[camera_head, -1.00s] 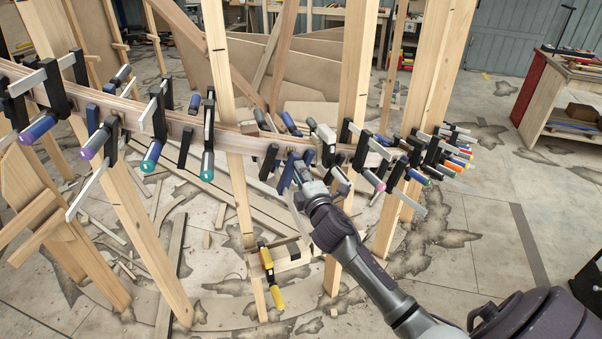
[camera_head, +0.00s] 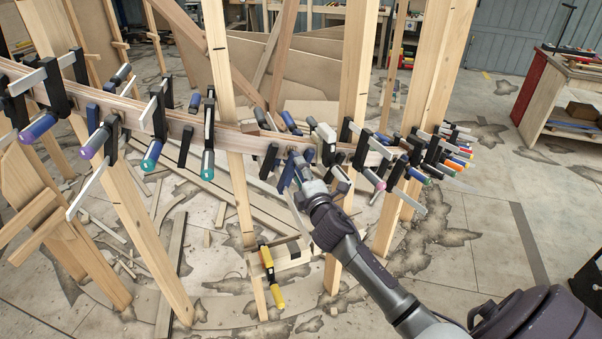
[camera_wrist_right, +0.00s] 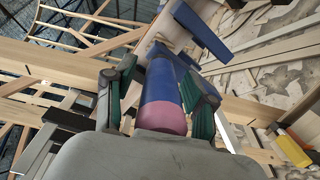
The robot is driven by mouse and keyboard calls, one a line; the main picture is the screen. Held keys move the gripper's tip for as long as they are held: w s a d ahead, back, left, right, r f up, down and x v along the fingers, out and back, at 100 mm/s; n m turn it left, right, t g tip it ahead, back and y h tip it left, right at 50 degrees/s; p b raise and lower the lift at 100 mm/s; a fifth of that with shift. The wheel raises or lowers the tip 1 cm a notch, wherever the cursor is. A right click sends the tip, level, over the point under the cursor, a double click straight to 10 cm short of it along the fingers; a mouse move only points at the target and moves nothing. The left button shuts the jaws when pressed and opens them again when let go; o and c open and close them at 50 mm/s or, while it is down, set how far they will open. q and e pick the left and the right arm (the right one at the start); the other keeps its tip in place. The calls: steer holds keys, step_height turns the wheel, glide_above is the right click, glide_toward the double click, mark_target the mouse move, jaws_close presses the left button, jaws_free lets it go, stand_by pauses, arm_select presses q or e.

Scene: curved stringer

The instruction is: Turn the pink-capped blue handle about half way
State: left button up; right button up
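The pink-capped blue handle shows large in the right wrist view (camera_wrist_right: 160,85), its pink end cap (camera_wrist_right: 162,118) toward the camera. My right gripper (camera_wrist_right: 163,78) has one green-padded finger on each side of this handle. The right finger lies close against it; a narrow gap shows beside the lower left finger, and contact at the tips is unclear. In the head view my right gripper (camera_head: 298,175) is at the clamps on the curved wooden stringer (camera_head: 235,140), largely covering its handle there. My left gripper is out of view.
Several other clamps line the stringer, including a teal-capped one (camera_head: 207,150) to the left and a pink-capped one (camera_head: 374,180) to the right. Wooden posts (camera_head: 355,70) stand close behind my right arm. A yellow-handled clamp (camera_head: 272,275) hangs below.

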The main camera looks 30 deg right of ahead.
steer(key=v, duration=1.2)
steer(key=shift+s, duration=0.1)
steer(key=shift+v, duration=2.4)
